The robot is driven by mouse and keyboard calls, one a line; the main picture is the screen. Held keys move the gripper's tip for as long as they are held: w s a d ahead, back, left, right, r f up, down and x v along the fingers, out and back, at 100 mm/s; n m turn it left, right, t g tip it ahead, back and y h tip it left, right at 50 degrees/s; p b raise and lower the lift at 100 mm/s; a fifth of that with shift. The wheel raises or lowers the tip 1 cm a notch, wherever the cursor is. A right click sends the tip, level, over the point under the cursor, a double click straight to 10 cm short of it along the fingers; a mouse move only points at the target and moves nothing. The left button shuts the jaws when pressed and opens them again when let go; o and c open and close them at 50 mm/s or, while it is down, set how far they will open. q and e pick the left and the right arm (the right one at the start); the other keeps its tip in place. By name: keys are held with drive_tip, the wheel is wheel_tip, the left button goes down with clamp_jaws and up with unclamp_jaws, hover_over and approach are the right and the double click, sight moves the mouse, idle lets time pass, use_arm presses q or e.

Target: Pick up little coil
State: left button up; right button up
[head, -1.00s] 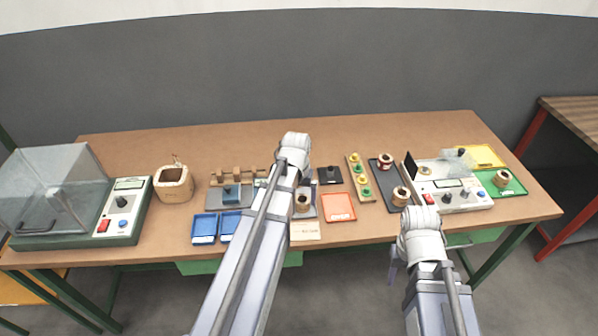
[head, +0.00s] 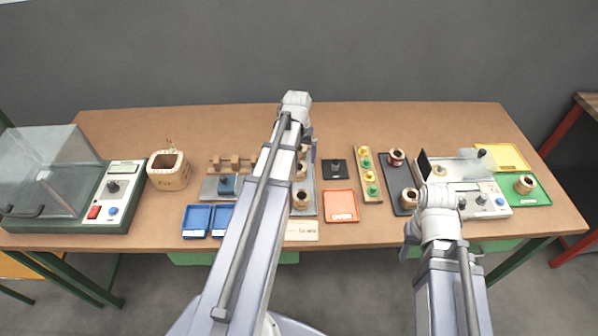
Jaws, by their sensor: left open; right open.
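Several small copper-brown coils are on the table: one on a grey tray (head: 302,200) right of my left arm, with another just behind it (head: 302,168). Two more stand on a dark tray, one at the back (head: 396,157) and one at the front (head: 409,198). One sits on a green tray (head: 525,184) at the right.
Two blue trays (head: 197,221), an orange tray (head: 341,206), a strip of coloured knobs (head: 368,175) and a white meter (head: 488,200) crowd the front. The table's back is clear.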

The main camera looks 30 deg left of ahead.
use_arm(q)
drive_tip(key=shift+w+a+f+b, duration=0.1)
drive_tip(key=shift+f+b, duration=0.95)
drive_tip(key=shift+f, duration=0.15)
drive_tip(key=shift+w+a+f+b, duration=0.15)
drive_tip(key=shift+f+b, duration=0.9)
drive_tip(key=shift+f, duration=0.1)
drive_tip(key=shift+w+a+f+b, duration=0.1)
drive_tip(key=shift+f+b, duration=0.95)
drive_tip(key=shift+f, duration=0.15)
drive_tip(key=shift+r, duration=0.1)
drive_tip(key=c, duration=1.4)
drive_tip(key=shift+r, duration=0.1)
drive_tip(key=shift+c, duration=0.2)
